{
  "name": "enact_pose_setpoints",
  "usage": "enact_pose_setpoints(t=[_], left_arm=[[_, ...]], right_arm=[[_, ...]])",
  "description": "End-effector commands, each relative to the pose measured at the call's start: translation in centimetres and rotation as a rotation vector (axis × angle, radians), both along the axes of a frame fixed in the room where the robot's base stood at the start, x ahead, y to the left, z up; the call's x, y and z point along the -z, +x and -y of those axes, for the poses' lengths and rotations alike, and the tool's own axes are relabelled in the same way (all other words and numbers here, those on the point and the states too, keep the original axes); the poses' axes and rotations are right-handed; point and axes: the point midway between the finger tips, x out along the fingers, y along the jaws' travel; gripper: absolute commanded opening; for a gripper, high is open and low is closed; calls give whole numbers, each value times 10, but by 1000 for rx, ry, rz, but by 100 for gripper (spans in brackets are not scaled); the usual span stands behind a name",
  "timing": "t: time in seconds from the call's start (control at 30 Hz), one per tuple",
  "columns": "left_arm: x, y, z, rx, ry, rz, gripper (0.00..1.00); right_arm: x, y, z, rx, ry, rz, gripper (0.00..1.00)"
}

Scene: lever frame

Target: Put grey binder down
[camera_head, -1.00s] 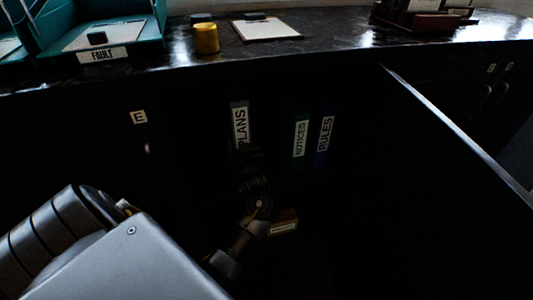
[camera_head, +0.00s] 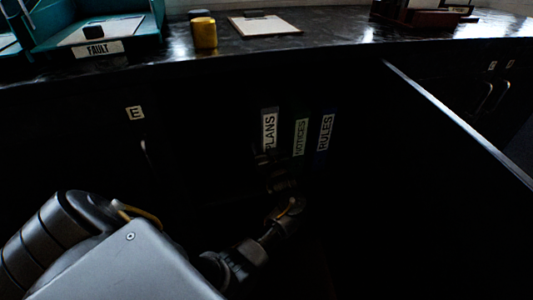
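The grey binder (camera_head: 269,129), its spine label reading PLANS, stands nearly upright in the dark open cupboard below the counter. My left gripper (camera_head: 270,160) is at the lower part of its spine and appears shut on it; the fingers are dark and hard to make out. The binder's base is hidden by my gripper and the shadow. The green NOTICES binder (camera_head: 300,137) is close to its right, and the blue RULES binder (camera_head: 325,133) is beyond that. My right gripper is not in view.
The cupboard door's pale top edge (camera_head: 455,120) slants across the right. A closed door with an E label (camera_head: 135,113) is on the left. The counter above holds a teal FAULT tray (camera_head: 60,47), a yellow cup (camera_head: 205,33) and a clipboard (camera_head: 264,26).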

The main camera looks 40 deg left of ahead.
Motion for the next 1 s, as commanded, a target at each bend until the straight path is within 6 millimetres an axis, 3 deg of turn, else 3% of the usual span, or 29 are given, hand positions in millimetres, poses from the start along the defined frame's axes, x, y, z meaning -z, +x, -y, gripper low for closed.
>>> enact_pose_setpoints(t=[0.17, 0.57, 0.6, 0.77, 1.0], left_arm=[[22, 2, 1, 1, 3, 2, 11], [25, 3, 2, 0, 1, 3, 11], [27, 3, 2, 0, -1, 1, 54], [26, 3, 2, 0, -1, 1, 74], [26, 3, 2, 0, -1, 1, 74]], right_arm=[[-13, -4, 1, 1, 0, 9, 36], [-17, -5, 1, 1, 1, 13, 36], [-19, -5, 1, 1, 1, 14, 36], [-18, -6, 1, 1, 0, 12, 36], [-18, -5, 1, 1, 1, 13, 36]])
